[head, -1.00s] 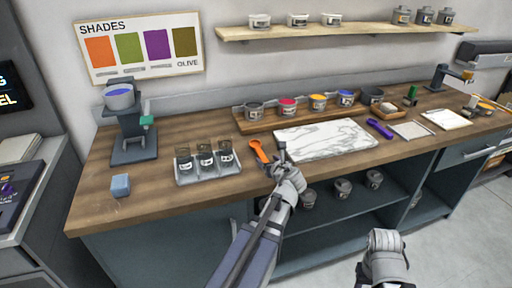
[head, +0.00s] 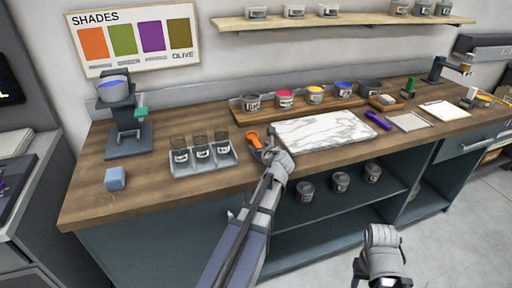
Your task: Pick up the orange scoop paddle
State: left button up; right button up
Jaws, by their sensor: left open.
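The orange scoop paddle (head: 253,138) lies on the wooden counter, between the tray of small jars and the white marble slab. My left gripper (head: 266,146) is open at the paddle's near end, and its jaws hide part of the paddle. I cannot tell whether the jaws touch it. My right gripper (head: 378,282) is at the bottom of the view, in front of the counter and away from it; its fingertips are mostly cut off.
The jar tray (head: 205,164) stands just left of the paddle, and the marble slab (head: 322,130) just right. Ink pots on a wooden board (head: 245,116) stand behind. A blue block (head: 115,179) and a purple tool (head: 378,121) lie further off.

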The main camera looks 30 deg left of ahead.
pick_arm(q)
jog(key=shift+w+a+f, duration=0.25)
jog(key=shift+w+a, duration=0.15)
jog(key=shift+s, duration=0.1)
jog(key=shift+c, duration=0.3)
grip_shut()
